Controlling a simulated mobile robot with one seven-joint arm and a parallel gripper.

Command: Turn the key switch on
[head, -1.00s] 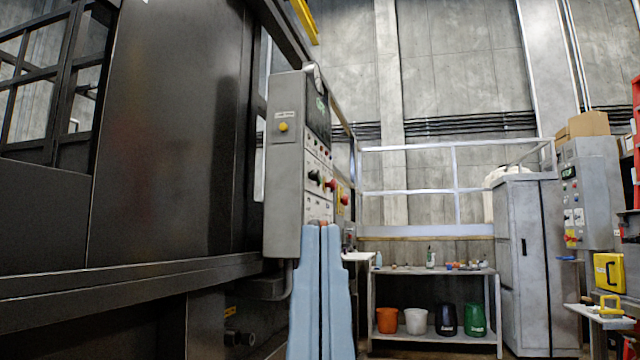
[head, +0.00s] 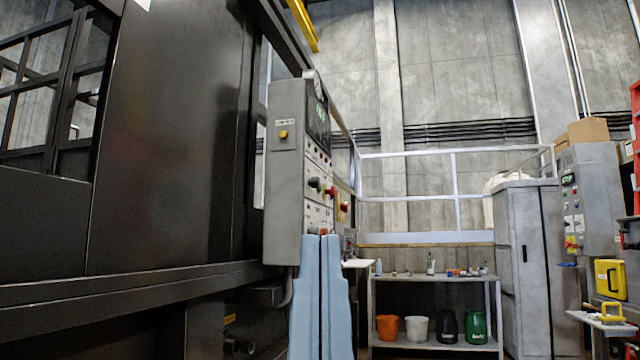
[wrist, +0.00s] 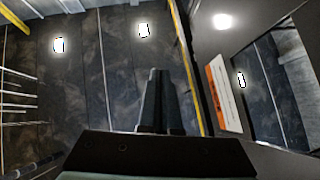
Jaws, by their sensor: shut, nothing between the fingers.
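A grey control cabinet (head: 283,190) stands left of centre in the head view, beside the large dark machine. Its narrow front face carries a small display (head: 319,115), a dark green knob (head: 315,184), a red button (head: 331,192) and several small controls, seen at a steep angle. A yellow button (head: 283,134) sits on its left side under a label. I cannot tell which small control is the key switch. My gripper (wrist: 157,74) shows in the wrist view with its dark fingers together and nothing between them. It touches no control there. The cabinet's front is not recognisable in that view.
The dark machine wall (head: 170,130) fills the left. A shelf table (head: 430,276) holds several buckets below and small items on top. A grey locker (head: 528,265) and a second control box (head: 590,190) stand right. The wrist view shows an orange-and-white label (wrist: 223,93) and ceiling lamps.

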